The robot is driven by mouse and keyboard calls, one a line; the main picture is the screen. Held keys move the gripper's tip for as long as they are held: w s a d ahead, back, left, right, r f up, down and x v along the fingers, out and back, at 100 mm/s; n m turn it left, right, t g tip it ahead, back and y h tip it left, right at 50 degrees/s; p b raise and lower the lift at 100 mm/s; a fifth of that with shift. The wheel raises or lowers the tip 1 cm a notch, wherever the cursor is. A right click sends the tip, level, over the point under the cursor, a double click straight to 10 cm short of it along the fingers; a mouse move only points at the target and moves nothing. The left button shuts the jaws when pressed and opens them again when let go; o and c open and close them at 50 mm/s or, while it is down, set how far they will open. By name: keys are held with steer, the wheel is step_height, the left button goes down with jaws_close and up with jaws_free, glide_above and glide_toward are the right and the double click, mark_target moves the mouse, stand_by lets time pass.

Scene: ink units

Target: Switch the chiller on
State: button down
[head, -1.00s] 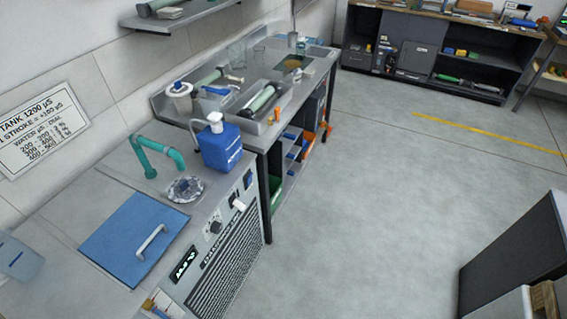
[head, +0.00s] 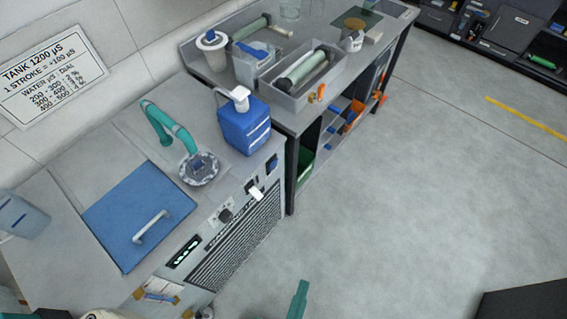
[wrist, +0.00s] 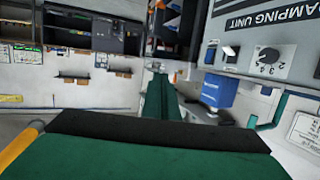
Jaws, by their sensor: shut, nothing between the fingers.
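The chiller is a grey bench unit with a dark grille (head: 240,235) and a sloped front panel. The panel carries a lit display (head: 184,251), a black dial (head: 226,215), a white lever (head: 256,193) and a blue switch (head: 271,163) at its far end. The wrist view shows a panel upside down, with a dial (wrist: 268,58) and a pale switch (wrist: 230,51). My gripper (head: 299,298), green-fingered, is shut and empty in front of the grille, apart from the panel. The switch's setting is too small to tell.
A blue lid (head: 135,215) with a handle, a teal spout (head: 165,130) and a blue pump bottle (head: 244,122) stand on the unit's top. A second bench (head: 300,118) with a grey tray adjoins it. The floor (head: 400,190) is clear.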

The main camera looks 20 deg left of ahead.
steer(key=w+f+m+g, duration=0.2)
steer(key=f+m, duration=0.1)
steer(key=f, duration=0.7)
steer(key=w+f+m+g, duration=0.2)
steer(key=w+f, duration=0.1)
steer(key=f, duration=0.7)
steer(key=w+a+f+m+g+y, duration=0.2)
steer(key=w+a+f+y, duration=0.25)
steer(key=w+f, duration=0.35)
steer(key=w+a+r+y, duration=0.1)
steer(key=w+r+y, duration=0.15)
steer(key=w, duration=0.25)
steer(key=w+a+r+y, duration=0.2)
steer(key=w+y, duration=0.2)
steer(key=w, duration=0.1)
steer(key=w+d+r+n+g+y, duration=0.1)
steer(key=w+d+r+y, duration=0.1)
steer(key=r, duration=0.5)
steer(key=w+d+r+n+g+y, duration=0.1)
steer(key=w+r+n+y, duration=0.1)
steer(key=w+r+y, duration=0.2)
step_height(320, 180, up, 3)
steer(key=shift+w+d+r+g+y, duration=0.15)
steer(key=shift+w+d+g+y, duration=0.2)
steer(key=shift+y, duration=0.35)
